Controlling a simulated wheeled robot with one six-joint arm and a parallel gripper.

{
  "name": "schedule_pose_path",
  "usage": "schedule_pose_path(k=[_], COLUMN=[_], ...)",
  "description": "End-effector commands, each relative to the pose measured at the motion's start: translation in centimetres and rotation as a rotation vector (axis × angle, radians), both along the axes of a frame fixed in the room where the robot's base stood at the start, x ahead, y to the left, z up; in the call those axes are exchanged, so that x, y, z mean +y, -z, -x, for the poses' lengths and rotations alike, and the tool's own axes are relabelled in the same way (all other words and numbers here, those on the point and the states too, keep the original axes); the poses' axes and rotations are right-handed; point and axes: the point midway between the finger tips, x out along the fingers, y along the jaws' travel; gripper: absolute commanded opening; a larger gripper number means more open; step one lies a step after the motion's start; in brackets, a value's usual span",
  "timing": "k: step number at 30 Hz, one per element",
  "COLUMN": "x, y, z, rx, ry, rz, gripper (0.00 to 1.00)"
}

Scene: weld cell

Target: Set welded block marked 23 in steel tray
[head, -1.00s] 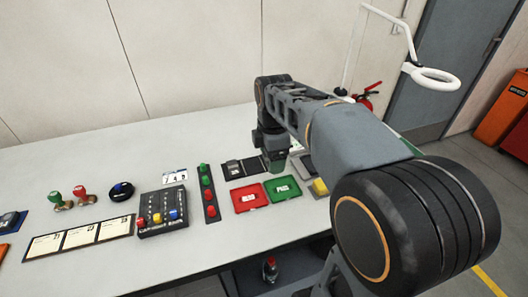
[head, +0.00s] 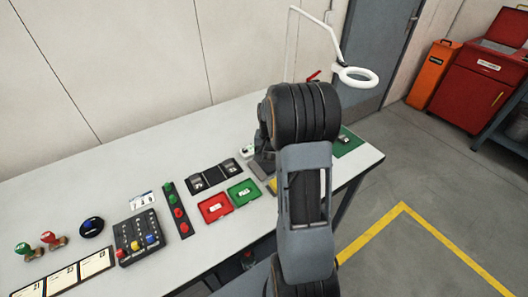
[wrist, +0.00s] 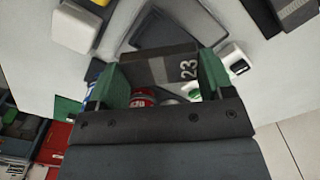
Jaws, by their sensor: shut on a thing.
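In the wrist view my gripper (wrist: 161,68) has its green fingers shut on the dark grey block (wrist: 155,66), with a white "23" on its right end. A grey, dark-edged tray-like shape (wrist: 140,30) lies beyond the block, partly hidden by it; it appears to be the steel tray. I cannot tell how high the block is above it. In the head view my arm hides the gripper and the block. A grey edge (head: 264,166) beside the arm may be the same tray.
A green mat (head: 348,142) lies at the table's right end. The table's back left is clear.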

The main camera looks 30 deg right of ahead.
Motion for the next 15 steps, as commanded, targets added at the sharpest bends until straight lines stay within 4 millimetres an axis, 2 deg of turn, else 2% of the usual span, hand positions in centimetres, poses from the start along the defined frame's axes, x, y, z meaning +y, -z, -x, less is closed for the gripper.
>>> schedule_pose_path(k=[6,9,15], x=[-0.6,-0.8,-0.9], y=[0.3,0.2,0.2], z=[-1.3,-1.7,-2.0], rx=[-0.002,-0.001,-0.001], ry=[0.426,0.574,0.761], rz=[0.001,0.000,0.000], gripper=[0.40,0.40,0.40])
